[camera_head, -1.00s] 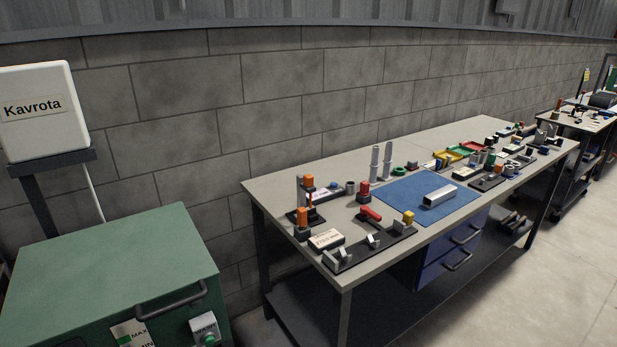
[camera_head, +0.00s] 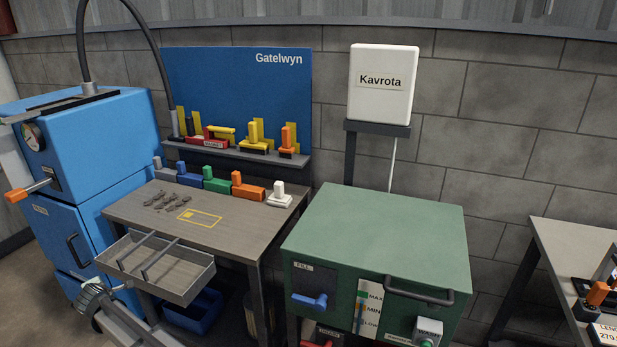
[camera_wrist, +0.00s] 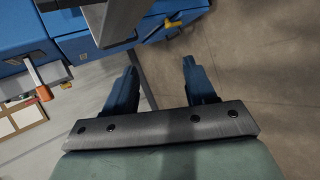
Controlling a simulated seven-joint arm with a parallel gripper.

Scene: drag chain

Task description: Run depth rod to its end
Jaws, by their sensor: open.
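I cannot pick out a depth rod in either current view. In the wrist view my gripper (camera_wrist: 160,68) is open, its two dark blue fingers apart with only bare floor showing between them. Nothing is held. The fingertips do not show clearly in the head view. At the right edge of the head view, a pale bench (camera_head: 572,255) is cut off by the frame. An orange part (camera_head: 597,292) and a label plate (camera_head: 606,334) show on it, and the rest of that bench is out of view.
A green cabinet (camera_head: 385,228) with a black handle stands at centre. Left of it is a grey worktable (camera_head: 235,235) with an open drawer (camera_head: 180,288) and several coloured blocks. A blue machine (camera_head: 90,140) with an orange-tipped lever (camera_head: 18,194) stands far left. Floor is clear between cabinet and pale bench.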

